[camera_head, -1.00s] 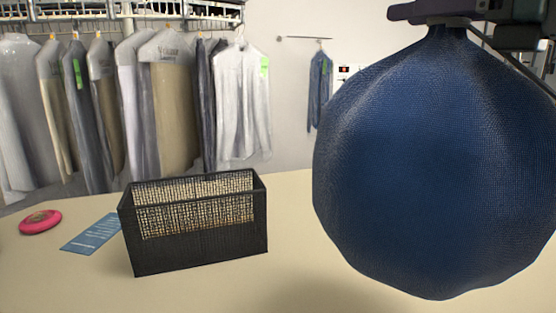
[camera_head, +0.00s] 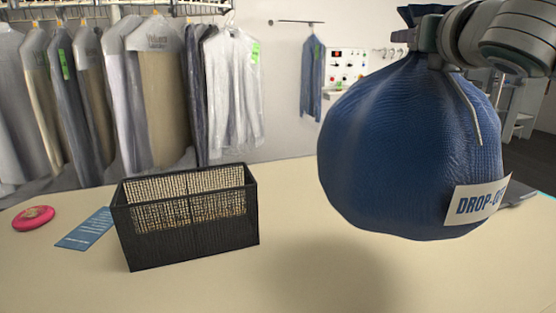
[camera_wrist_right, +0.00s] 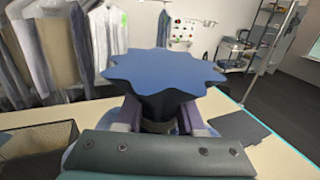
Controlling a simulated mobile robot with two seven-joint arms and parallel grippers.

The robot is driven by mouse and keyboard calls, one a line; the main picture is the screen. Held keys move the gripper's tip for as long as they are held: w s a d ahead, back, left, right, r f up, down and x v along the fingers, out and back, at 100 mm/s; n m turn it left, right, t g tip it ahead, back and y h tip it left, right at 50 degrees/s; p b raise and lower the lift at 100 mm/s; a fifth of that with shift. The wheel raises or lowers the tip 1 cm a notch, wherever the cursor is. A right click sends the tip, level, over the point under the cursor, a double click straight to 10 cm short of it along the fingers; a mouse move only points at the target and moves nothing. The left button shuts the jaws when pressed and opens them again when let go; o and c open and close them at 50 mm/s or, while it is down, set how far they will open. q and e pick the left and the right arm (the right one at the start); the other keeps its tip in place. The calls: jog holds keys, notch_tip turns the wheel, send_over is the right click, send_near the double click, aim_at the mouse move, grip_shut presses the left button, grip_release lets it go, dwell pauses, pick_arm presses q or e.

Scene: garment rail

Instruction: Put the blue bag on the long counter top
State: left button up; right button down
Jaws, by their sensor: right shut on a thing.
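The blue bag (camera_head: 405,145) hangs from my right gripper (camera_head: 428,35) at the right of the head view. A white tag with "DROP-O" lettering shows on its lower right side. My right gripper is shut on the gathered neck of the bag. In the right wrist view the bag's flared blue top (camera_wrist_right: 165,75) stands up between the two fingers. The long counter top (camera_head: 290,275) is pale and lies below the bag. A shadow falls on the counter under the bag, and the bag appears to hang above it. My left gripper is not in view.
A black mesh basket (camera_head: 190,235) stands on the counter left of the bag. A blue card (camera_head: 86,229) and a pink round object (camera_head: 34,217) lie further left. A dark flat object (camera_head: 515,194) lies at right. Clothes (camera_head: 165,90) hang behind. The front middle counter is clear.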

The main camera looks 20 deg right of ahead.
jog(key=shift+f+b, duration=3.2)
jog(key=shift+f, duration=6.6)
jog(key=c, duration=1)
grip_release()
jog(key=shift+f, duration=0.25)
jog(key=o, duration=0.5)
jog(key=shift+r, duration=0.1)
